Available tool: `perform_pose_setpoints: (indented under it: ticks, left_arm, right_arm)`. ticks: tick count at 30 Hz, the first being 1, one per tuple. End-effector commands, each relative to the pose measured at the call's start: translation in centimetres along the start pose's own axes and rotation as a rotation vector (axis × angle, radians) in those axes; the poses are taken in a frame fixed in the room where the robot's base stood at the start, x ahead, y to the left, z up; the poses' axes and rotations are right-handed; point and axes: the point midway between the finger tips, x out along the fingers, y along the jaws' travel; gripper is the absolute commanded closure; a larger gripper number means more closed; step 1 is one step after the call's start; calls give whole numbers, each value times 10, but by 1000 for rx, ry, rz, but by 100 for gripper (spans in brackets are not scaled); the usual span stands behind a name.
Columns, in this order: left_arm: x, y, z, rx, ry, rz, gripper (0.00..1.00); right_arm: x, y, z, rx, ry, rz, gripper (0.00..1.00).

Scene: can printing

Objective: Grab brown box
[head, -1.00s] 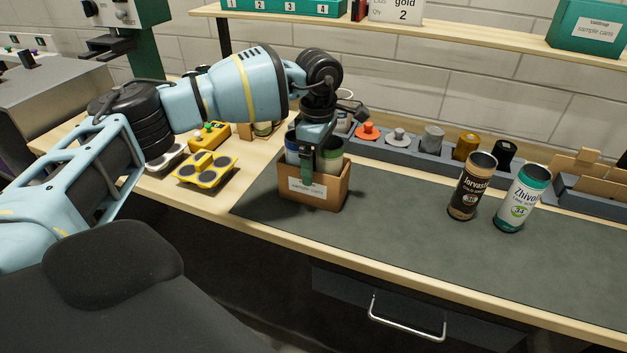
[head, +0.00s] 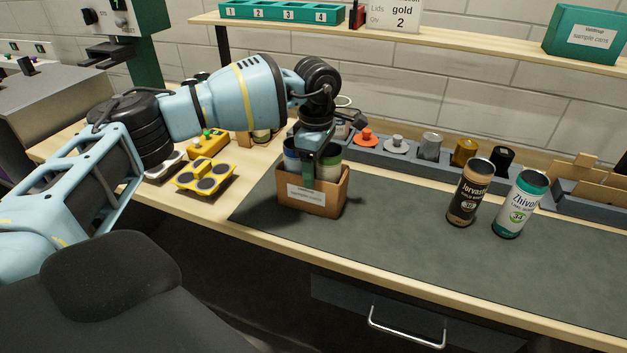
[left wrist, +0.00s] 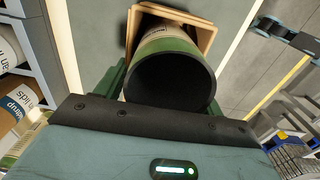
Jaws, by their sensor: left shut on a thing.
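The brown box (head: 334,194) stands on the dark mat with a white label on its front. It holds cans: a white and blue one (head: 290,156) at left and a green one (head: 329,167) at right. The far finger is hidden in the head view. In the left wrist view the box rim (left wrist: 207,36) shows behind a green can (left wrist: 172,50), whose dark open mouth faces the camera. My right gripper is not in view.
A black can (head: 469,194) and a white and green can (head: 520,205) stand on the mat at right. A grey rack (head: 385,160) with coloured lids runs behind. The mat (head: 400,230) between box and cans is clear.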

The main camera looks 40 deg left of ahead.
Motion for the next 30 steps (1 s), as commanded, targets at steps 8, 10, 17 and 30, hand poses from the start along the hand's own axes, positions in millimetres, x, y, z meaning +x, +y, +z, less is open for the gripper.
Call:
perform_pose_setpoints:
  ticks: [8,10,17,30]
  left_arm:
    - [-6,0,0,0,0,1,66]
    - [-13,0,0,0,-1,1,66]
    - [-40,0,0,0,-1,0,66]
    - [-45,-60,1,3,0,0,66]
  right_arm:
    - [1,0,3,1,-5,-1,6]
    - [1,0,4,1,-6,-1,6]
    - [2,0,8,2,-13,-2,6]
    - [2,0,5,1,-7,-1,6]
